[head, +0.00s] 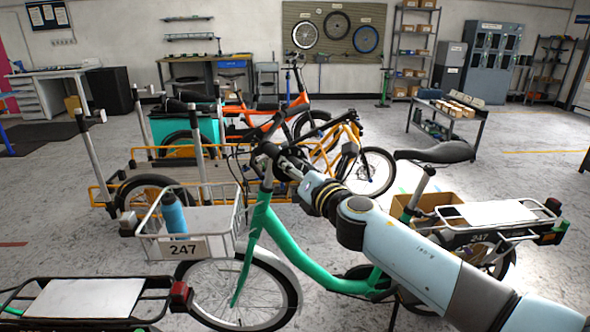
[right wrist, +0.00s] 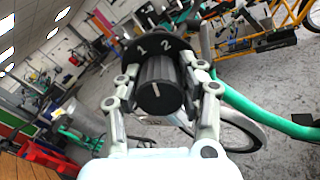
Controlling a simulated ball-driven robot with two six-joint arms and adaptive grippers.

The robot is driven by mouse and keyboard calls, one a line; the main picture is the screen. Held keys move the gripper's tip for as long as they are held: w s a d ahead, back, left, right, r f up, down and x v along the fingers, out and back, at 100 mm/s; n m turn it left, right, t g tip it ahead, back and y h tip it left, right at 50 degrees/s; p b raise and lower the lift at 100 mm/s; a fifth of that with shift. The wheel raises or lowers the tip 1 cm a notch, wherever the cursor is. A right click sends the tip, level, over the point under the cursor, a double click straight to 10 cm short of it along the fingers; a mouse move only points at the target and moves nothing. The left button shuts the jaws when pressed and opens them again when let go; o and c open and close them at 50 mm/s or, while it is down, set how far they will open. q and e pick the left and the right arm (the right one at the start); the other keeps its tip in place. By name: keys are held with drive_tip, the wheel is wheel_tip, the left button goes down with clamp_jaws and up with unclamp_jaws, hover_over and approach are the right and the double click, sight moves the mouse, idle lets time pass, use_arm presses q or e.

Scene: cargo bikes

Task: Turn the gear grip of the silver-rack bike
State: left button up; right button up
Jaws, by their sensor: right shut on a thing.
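The green-framed bike (head: 258,228) stands across the middle of the head view, with a silver rack (head: 487,213) at its rear and a front basket. My right gripper (head: 270,152) is at its handlebar. In the right wrist view my right gripper (right wrist: 160,92) is shut around the black ribbed gear grip (right wrist: 160,85), one finger on each side. The grip has a white mark line on its end. Behind it a dark dial plate (right wrist: 158,46) shows the numbers 1 and 2; any other numbers are hidden. My left gripper is not in view.
The white basket (head: 205,222) holds a blue bottle (head: 174,214). Another bike's rack (head: 83,298) is at the front left. An orange bike (head: 262,118) and a yellow-framed bike (head: 338,143) stand behind. Open floor (head: 540,180) lies to the right.

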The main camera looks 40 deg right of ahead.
drive_tip(key=m+b, duration=0.1)
drive_tip(key=m, duration=0.6)
drive_tip(key=shift+f+m, duration=0.1)
drive_tip(key=shift+m, duration=0.2)
drive_tip(key=m, duration=0.5)
drive_tip(key=shift+m+g+b, duration=0.3)
drive_tip(key=shift+m+b, duration=0.05)
drive_tip(key=shift+m, duration=0.35)
drive_tip(key=o, duration=1.2)
drive_tip(key=shift+s, duration=0.1)
drive_tip(key=s, duration=0.4)
drive_tip(key=s+a, duration=0.1)
drive_tip(key=s, duration=0.6)
drive_tip(key=shift+s+a+r, duration=0.35)
drive_tip(key=shift+s+a, duration=0.05)
